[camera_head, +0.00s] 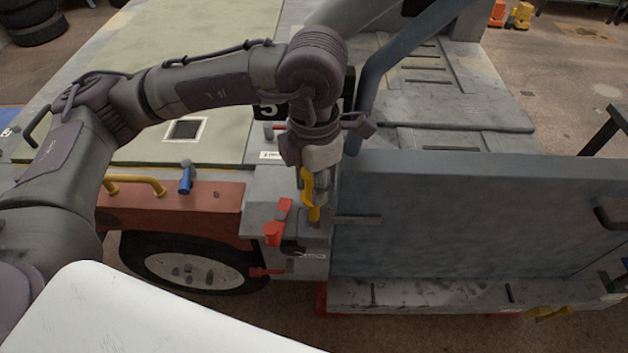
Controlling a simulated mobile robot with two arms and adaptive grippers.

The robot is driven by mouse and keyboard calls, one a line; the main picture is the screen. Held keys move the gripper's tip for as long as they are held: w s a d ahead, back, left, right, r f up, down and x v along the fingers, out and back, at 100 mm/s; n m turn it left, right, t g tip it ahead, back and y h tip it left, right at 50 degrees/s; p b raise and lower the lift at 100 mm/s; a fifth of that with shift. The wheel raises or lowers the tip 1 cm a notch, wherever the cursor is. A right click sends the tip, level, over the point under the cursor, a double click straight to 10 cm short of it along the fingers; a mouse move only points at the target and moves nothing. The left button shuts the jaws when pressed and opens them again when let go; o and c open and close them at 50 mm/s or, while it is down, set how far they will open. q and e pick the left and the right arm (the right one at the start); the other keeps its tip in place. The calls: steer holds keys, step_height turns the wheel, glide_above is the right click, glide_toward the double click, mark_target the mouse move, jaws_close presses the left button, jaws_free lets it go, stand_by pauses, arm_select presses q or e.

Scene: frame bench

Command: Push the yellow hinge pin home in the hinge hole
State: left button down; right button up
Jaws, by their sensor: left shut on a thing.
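My left gripper (314,182) comes in from the left and points down at the corner beside the grey-blue panel. It is shut on the yellow hinge pin (311,206), which stands roughly upright below the fingers. The pin's lower end is at the grey hinge block (316,228). The hinge hole cannot be made out, so I cannot tell how deep the pin sits. My right gripper is not in view.
The grey-blue panel (470,215) stands close on the right of the gripper. A red clamp-like part (275,231) is just left of the pin. A blue bar (385,70) rises behind the wrist. A blue-handled part (185,180) and yellow handle (140,184) are farther left.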

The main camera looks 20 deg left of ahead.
mark_target(314, 211)
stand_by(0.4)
arm_select(q)
steer(key=shift+b, duration=0.4)
steer(key=shift+b, duration=0.5)
steer(key=shift+f+b, duration=4.1)
steer(key=shift+b, duration=0.2)
steer(key=c, duration=0.8)
jaws_free()
steer(key=shift+r, duration=0.1)
